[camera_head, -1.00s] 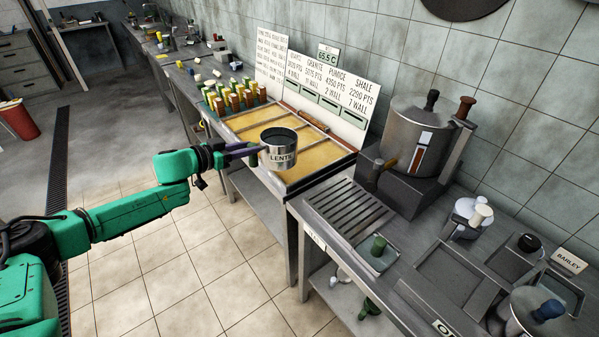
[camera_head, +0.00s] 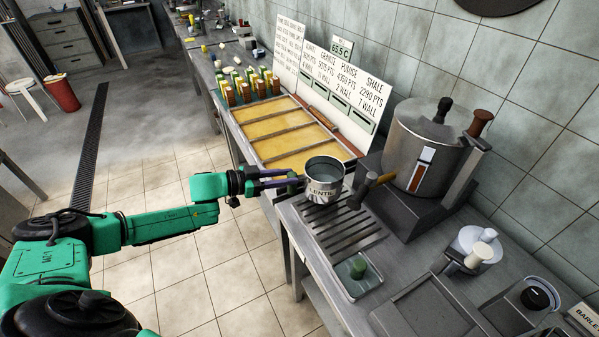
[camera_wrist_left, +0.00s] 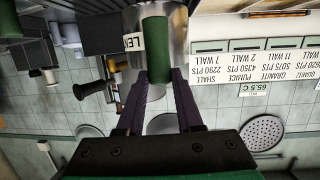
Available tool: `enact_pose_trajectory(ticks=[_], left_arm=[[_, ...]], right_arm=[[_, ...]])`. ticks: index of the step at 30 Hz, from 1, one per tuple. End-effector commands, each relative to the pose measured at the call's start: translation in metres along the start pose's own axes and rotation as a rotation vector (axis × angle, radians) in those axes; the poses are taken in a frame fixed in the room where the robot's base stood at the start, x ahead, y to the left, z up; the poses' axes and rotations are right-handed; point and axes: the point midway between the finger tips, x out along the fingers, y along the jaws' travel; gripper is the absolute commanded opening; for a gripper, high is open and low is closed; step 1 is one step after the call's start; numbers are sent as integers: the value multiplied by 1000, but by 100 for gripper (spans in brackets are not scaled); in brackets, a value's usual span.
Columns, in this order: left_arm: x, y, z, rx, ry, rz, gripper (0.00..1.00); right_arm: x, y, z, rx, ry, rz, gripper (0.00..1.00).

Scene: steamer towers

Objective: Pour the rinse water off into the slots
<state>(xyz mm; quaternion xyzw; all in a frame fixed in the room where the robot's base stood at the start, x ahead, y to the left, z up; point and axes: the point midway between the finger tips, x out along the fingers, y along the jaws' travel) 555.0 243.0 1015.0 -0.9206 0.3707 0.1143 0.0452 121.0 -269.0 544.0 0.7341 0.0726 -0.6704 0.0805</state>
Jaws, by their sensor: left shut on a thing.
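A metal pot labelled LENTIL (camera_head: 325,188) is held up, close to upright, over the far end of the drain slots (camera_head: 345,232) in the counter. My left gripper (camera_head: 292,181) comes from the left and is shut on the pot's handle. In the left wrist view the purple fingers (camera_wrist_left: 160,88) close on a green handle (camera_wrist_left: 157,48), with the pot's metal wall (camera_wrist_left: 179,35) behind it. The pot's inside looks grey; I cannot make out the water level. No stream shows at its rim. My right gripper is not in view.
A large steel boiler (camera_head: 425,150) stands just right of the pot, its tap (camera_head: 368,187) close to the pot's side. A small tray (camera_head: 345,288) with a green-handled piece sits in front of the slots. Yellow sectioned trays (camera_head: 285,139) lie behind left.

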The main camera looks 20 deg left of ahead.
Motion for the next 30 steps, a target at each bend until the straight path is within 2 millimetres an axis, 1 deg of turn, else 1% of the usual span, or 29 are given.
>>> enact_pose_trajectory(ticks=[5, 10, 13, 18, 24, 25, 27, 30], left_arm=[[0, 0, -2, 1, 5, 1, 0], [-1, 0, -3, -1, 7, -3, 0], [-3, 1, -3, -8, 16, -21, 0], [1, 0, 13, -4, 18, -24, 0], [5, 0, 30, -5, 19, -24, 0], [5, 1, 30, 4, 19, -26, 0], [2, 5, 19, 135, 23, -57, 0], [0, 8, 12, 301, 30, -98, 0]], right_arm=[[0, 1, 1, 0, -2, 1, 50], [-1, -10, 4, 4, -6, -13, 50], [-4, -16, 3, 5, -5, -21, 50], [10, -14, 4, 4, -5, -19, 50], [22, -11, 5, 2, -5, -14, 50], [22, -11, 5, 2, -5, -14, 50], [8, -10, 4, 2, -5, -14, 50], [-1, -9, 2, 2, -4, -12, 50]])
